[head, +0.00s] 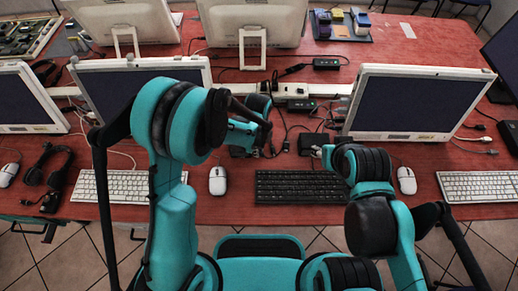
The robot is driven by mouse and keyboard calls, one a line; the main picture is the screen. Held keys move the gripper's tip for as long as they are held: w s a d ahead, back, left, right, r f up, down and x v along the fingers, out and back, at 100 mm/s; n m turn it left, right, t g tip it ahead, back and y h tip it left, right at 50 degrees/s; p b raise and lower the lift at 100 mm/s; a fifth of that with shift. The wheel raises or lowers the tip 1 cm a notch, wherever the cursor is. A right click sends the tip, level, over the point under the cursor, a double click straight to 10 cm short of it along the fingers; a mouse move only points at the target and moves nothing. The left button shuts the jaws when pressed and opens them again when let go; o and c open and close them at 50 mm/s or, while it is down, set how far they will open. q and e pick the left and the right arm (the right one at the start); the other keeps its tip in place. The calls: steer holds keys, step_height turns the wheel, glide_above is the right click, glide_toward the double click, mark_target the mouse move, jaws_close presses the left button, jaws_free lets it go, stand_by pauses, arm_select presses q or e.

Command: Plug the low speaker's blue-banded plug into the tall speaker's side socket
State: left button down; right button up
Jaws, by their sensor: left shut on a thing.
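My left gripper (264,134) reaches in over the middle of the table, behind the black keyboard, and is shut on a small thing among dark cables. This appears to be the plug, but its blue band is too small to make out. My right gripper (329,152) is low, near the right end of that keyboard. Its wrist mostly hides it, so its fingers cannot be made out. A small black box (311,143) stands between the grippers; I cannot tell whether it is one of the speakers. The tall speaker and its side socket cannot be told apart from the dark clutter.
Cables and a power strip (294,90) run behind the grippers. White monitors stand to the left (120,88) and right (416,103). The black keyboard (300,187) and white mice (217,180) (406,180) lie along the front of the red table (228,208).

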arm_select(q)
steer(key=shift+a, duration=0.8)
stand_by(0.4)
steer(key=c, duration=1.5)
jaws_free()
steer(key=shift+o, duration=0.2)
